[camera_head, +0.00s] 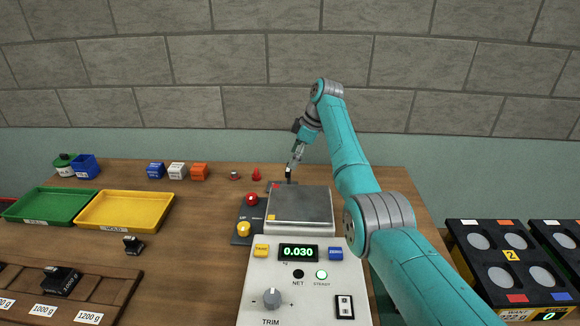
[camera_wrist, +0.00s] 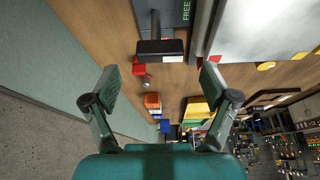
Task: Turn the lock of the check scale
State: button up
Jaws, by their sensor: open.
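The check scale (camera_head: 260,262) is a pale console with a metal pan (camera_head: 300,207), a display reading 0.030 and a grey trim knob (camera_head: 271,298). At the pan's back left stands a small dark lever (camera_head: 289,174), which I take to be the lock. In the wrist view a black crossbar on a stem (camera_wrist: 160,48) shows beside a plate marked FREE (camera_wrist: 186,12). My gripper (camera_head: 294,160) is above the back of the scale, close to the lever. Its fingers (camera_wrist: 162,82) are open, with the bar ahead of their tips and apparently not gripped.
A red and a yellow knob (camera_head: 244,229) stand left of the pan. Yellow (camera_head: 126,210) and green (camera_head: 46,206) trays and small blocks lie farther left. A rack of weights (camera_head: 60,300) is at the front left. A black unit with round pads (camera_head: 505,262) stands right.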

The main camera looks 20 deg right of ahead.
aim_at(289, 177)
jog(key=shift+x, duration=2.05)
jog(key=c, duration=1.2)
